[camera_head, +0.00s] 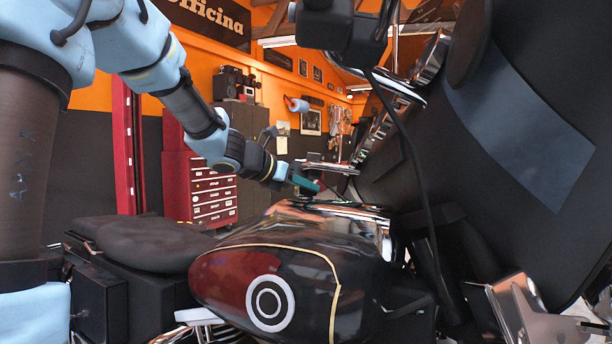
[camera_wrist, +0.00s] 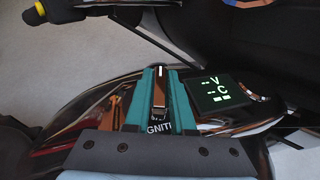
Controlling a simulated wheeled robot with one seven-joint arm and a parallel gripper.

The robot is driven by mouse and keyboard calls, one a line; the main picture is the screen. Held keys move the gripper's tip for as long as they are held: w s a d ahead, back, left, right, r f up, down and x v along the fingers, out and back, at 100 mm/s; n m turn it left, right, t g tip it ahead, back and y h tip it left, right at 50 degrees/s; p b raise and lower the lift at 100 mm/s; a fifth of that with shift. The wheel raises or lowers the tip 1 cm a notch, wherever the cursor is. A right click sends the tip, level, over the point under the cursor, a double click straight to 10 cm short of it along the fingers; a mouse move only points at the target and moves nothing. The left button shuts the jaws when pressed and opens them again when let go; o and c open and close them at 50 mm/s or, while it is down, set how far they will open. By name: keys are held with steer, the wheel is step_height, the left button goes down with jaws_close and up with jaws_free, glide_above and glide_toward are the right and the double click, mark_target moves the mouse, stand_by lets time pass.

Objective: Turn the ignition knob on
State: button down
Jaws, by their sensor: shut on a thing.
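The ignition knob (camera_wrist: 159,92) is a small dark bar with a brown and silver top, on top of the motorcycle tank. It points roughly up and down in the wrist view. My gripper (camera_head: 304,184) reaches down to the tank top in the head view. Its two teal fingers stand on either side of the knob in the wrist view (camera_wrist: 160,98), shut on it. In the head view the knob is hidden by the fingers. The motorcycle tank (camera_head: 310,270) is black and red with a gold line.
A small display (camera_wrist: 217,92) with green characters sits right of the knob. The handlebar with a black and yellow grip (camera_wrist: 55,12) is at upper left in the wrist view. A large dark fairing (camera_head: 520,150) stands close on the right. The seat (camera_head: 150,240) is at left.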

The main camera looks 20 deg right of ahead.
steer(key=m+g+p, duration=0.1)
steer(key=g+p, duration=0.1)
steer(key=p, duration=0.1)
steer(key=m+g+p, duration=0.2)
steer(key=p, duration=0.1)
steer(key=m+g+h+p, duration=0.1)
steer(key=m+g+p, duration=0.1)
steer(key=p, duration=0.1)
steer(key=shift+r+p, duration=0.4)
steer(key=m+g+p, duration=0.2)
steer(key=g+p, duration=0.1)
steer(key=p, duration=0.1)
steer(key=shift+f, duration=0.2)
steer(key=shift+f+m+g+y+p, duration=0.1)
steer(key=shift+m+g+y+p, duration=0.2)
steer(key=shift+m+g+p, duration=0.35)
steer(key=shift+f, duration=0.1)
steer(key=c, duration=0.8)
jaws_free()
steer(key=shift+o, duration=0.2)
steer(key=v, duration=1)
steer(key=shift+w+a+b, duration=0.25)
steer(key=shift+a+b, duration=0.05)
